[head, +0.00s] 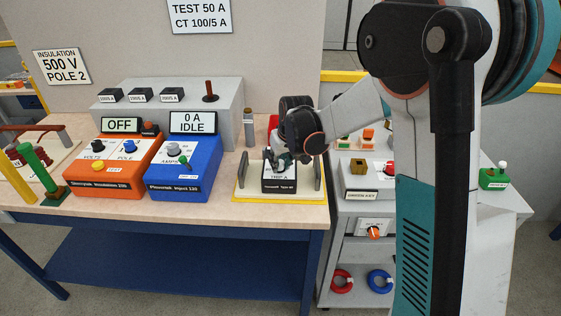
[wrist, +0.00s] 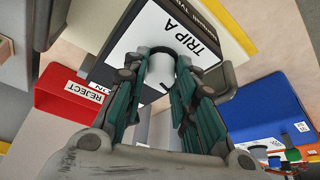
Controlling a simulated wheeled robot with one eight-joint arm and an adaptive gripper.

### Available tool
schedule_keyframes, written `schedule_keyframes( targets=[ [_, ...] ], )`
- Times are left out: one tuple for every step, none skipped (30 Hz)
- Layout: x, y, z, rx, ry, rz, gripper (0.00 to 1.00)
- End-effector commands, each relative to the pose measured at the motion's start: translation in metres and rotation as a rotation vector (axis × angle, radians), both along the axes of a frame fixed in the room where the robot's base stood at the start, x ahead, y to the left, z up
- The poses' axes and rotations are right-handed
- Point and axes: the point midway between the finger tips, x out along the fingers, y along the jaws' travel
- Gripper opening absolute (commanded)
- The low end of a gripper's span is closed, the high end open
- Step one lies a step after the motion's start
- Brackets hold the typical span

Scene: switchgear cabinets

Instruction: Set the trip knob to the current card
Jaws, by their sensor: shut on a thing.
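The current card (head: 199,15) on the back panel reads "TEST 50 A, CT 100/5 A". The relay unit (head: 279,183) is a dark box with a white face marked "TRIP A", in a yellow-edged holder on the bench. In the wrist view its face (wrist: 205,40) appears upside down. The trip knob (wrist: 160,71) is a pale grey cylinder with a dark base ring. My gripper (head: 284,160) reaches down onto the relay face. In the wrist view its fingers (wrist: 158,85) are shut on the knob from both sides. The knob's pointer and most scale marks are hidden.
A blue injector (head: 184,170) reading "0 A IDLE" and an orange insulation tester (head: 111,170) reading "OFF" stand left of the relay. A red bin marked "REJECT" (wrist: 75,90) is close to my gripper. A grey cart (head: 362,205) stands to the right.

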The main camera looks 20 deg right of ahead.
Motion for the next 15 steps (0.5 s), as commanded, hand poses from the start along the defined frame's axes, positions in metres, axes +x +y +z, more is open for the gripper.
schedule_keyframes(
  targets=[
    [-0.0002, 0.0012, 0.0, -0.001, 0.0, -0.026, 0.02],
    [-0.0002, 0.0014, 0.0, 0.0, 0.0, -0.044, 0.02],
    [-0.0002, 0.0014, 0.0, 0.0, 0.0, -0.068, 0.02],
    [-0.0002, 0.0012, 0.0, -0.001, 0.0, -0.085, 0.02],
    [-0.0003, 0.0011, 0.0, -0.001, 0.0, -0.099, 0.02],
    [-0.0002, 0.0013, 0.0, 0.0, 0.0, -0.118, 0.02],
    [-0.0002, 0.0013, 0.0, 0.0, 0.0, -0.131, 0.02],
    [-0.0002, 0.0013, 0.0, -0.001, 0.001, -0.142, 0.02],
    [-0.0002, 0.0014, 0.0, 0.0, 0.001, -0.157, 0.02],
    [-0.0002, 0.0015, 0.0, 0.0, 0.001, -0.165, 0.02],
    [-0.0002, 0.0016, -0.0001, 0.0, 0.001, -0.173, 0.02],
    [-0.0001, 0.0017, -0.0001, 0.001, 0.001, -0.183, 0.02],
    [-0.0002, 0.0017, -0.0001, 0.001, 0.001, -0.187, 0.02],
    [-0.0001, 0.0017, -0.0001, 0.0, 0.001, -0.191, 0.02],
    [-0.0002, 0.0016, -0.0001, 0.0, 0.001, -0.196, 0.02]
  ],
)
